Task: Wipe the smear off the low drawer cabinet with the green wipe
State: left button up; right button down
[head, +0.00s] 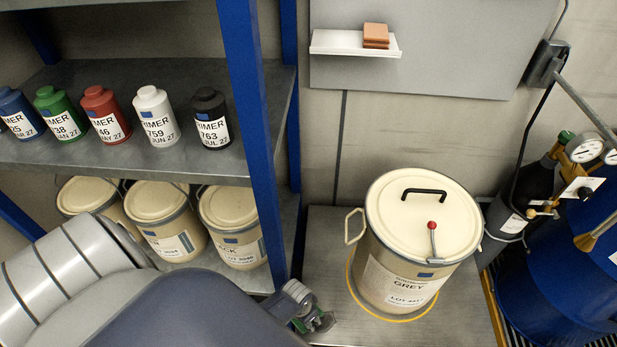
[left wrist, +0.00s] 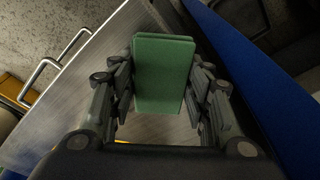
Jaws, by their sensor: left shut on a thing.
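The green wipe (left wrist: 163,75) is a folded green pad, held between the fingers of my left gripper (left wrist: 162,90) in the left wrist view. In the head view my left gripper (head: 312,312) is at the bottom, by the left front part of the low drawer cabinet (head: 328,235), with only a bit of green showing. The cabinet has a bare metal top. In the left wrist view its brushed metal surface (left wrist: 98,75) lies beyond the wipe; contact cannot be told. I cannot make out the smear. My right gripper is not in view.
A cream drum (head: 410,245) labelled GREY stands on the cabinet inside a yellow ring. A blue shelf post (head: 250,110) rises close left of the cabinet, with bottles and cans on the shelves. Gas gear and a blue drum (head: 555,275) stand at right.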

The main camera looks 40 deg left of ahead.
pick_arm(q)
jog(key=r, duration=0.1)
jog(key=r+p, duration=0.1)
jog(key=p, duration=0.1)
jog(key=shift+s+a+r, duration=0.15)
jog(key=shift+a+r, duration=0.1)
jog(key=shift+r, duration=0.15)
jog(key=shift+d+r+p, duration=0.2)
jog(key=shift+r+p, duration=0.5)
jog(key=shift+r, duration=0.05)
jog(key=shift+r+p, duration=0.7)
jog(key=shift+p, duration=0.05)
notch_tip(320, 180, up, 3)
jog(key=p, duration=0.2)
jog(key=shift+f+p, duration=0.15)
jog(key=shift+p, duration=0.25)
